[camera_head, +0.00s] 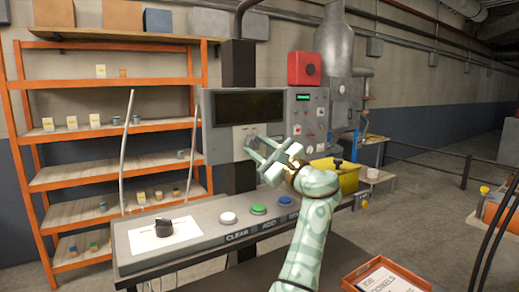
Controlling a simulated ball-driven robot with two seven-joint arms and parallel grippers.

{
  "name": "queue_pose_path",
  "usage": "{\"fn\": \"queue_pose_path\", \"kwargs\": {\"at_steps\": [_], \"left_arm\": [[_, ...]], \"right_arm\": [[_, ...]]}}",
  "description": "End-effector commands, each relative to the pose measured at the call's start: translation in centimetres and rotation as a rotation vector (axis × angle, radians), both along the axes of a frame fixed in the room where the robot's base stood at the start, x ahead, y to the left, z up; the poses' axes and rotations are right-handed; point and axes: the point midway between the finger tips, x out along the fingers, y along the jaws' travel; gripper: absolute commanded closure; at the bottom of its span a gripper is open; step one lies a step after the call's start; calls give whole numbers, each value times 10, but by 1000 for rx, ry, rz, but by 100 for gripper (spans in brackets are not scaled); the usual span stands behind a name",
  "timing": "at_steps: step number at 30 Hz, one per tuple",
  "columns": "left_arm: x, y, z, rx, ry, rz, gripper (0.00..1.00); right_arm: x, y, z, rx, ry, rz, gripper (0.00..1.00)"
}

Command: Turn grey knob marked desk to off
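A dark knob (164,229) stands on a white plate (185,233) at the left end of the sloped console (135,262). Its marking is too small to read, and I cannot tell which way it points. The gripper covers part of the panel's lower face.
White (228,218), green (258,209) and blue (286,201) buttons sit along the console. A control box (309,115) with a red box (304,68) above stands behind.

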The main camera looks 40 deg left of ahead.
Motion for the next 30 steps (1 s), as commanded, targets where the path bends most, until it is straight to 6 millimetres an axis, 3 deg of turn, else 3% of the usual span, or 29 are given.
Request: {"fn": "queue_pose_path", "kwargs": {"at_steps": [1,2,14,17,30], "left_arm": [[0,0,-1,-2,1,-1,54],[0,0,-1,-2,1,-1,46],[0,-9,-3,1,2,-2,46],[0,-25,-10,-1,2,-4,46],[-4,-132,-45,-2,3,-3,46]], "right_arm": [[0,0,0,0,0,0,64],[0,0,0,0,0,0,64],[0,2,-1,2,1,0,64],[-1,3,-3,4,1,-1,64],[-4,4,-14,4,9,-1,64]]}}
